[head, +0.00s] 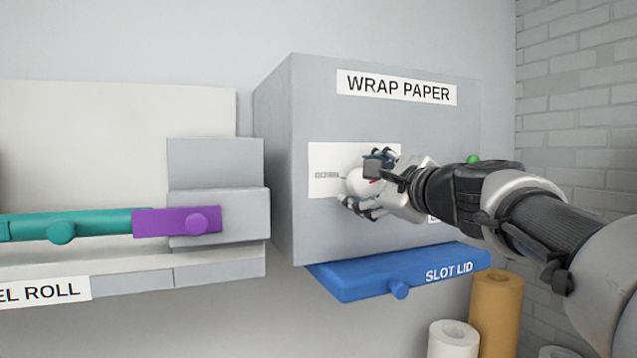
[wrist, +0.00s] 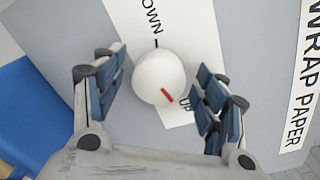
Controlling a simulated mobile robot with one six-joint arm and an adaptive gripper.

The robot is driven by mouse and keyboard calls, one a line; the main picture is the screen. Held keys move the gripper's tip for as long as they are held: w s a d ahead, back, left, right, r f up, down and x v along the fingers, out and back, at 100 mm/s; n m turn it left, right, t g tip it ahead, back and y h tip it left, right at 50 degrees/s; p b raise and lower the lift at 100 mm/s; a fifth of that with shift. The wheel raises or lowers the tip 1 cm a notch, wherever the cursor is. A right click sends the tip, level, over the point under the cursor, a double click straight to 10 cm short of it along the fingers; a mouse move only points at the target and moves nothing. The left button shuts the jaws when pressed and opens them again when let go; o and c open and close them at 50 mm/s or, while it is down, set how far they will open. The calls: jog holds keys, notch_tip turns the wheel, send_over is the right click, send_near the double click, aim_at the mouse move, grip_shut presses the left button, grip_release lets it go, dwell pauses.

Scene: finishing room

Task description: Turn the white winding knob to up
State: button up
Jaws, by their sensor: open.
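The white winding knob (wrist: 158,77) is round, with a red mark on its face, and sits on a white label plate (head: 325,160) on the grey WRAP PAPER box (head: 310,230). In the wrist view the red mark points down and slightly right, near the word UP (wrist: 185,104). The word DOWN (wrist: 151,17) is above the knob beside a black tick. My gripper (wrist: 157,68) is open, with one finger on each side of the knob and visible gaps. In the head view the gripper (head: 366,182) partly covers the knob (head: 359,180).
A blue SLOT LID (head: 360,275) with a small knob juts out below the box. A green button (head: 473,159) shows behind my arm. Teal (head: 100,222) and purple (head: 165,222) bars are at the left. Paper rolls (head: 497,305) stand at the lower right.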

jog(key=v, duration=0.7)
jog(key=shift+s, duration=0.25)
jog(key=s+a+f+n+g+b, duration=0.25)
jog(key=s+f+n, duration=0.2)
jog(key=f, duration=0.55)
jog(key=s+a+f+n+g+h+b, duration=0.1)
jog(key=s+a+f+n+g+b, duration=0.3)
jog(key=f, duration=0.6)
jog(key=s+a+f+n+g, duration=0.1)
jog(key=s+f+n, duration=0.2)
jog(key=s+f, duration=0.45)
jog(key=s+d+f+n+g+h+b, duration=0.2)
jog(key=s+f+n, duration=0.2)
jog(key=f, duration=0.7)
jog(key=s+d+f+n+g+h+b, duration=0.2)
jog(key=s+f+n, duration=0.3)
jog(key=s+f, duration=0.4)
notch_tip(320, 180, down, 3)
jog(key=shift+d+r+g+h, duration=0.2)
jog(key=shift+d+g+h, duration=0.2)
jog(key=shift+d, duration=0.35)
jog(key=shift+n, duration=0.25)
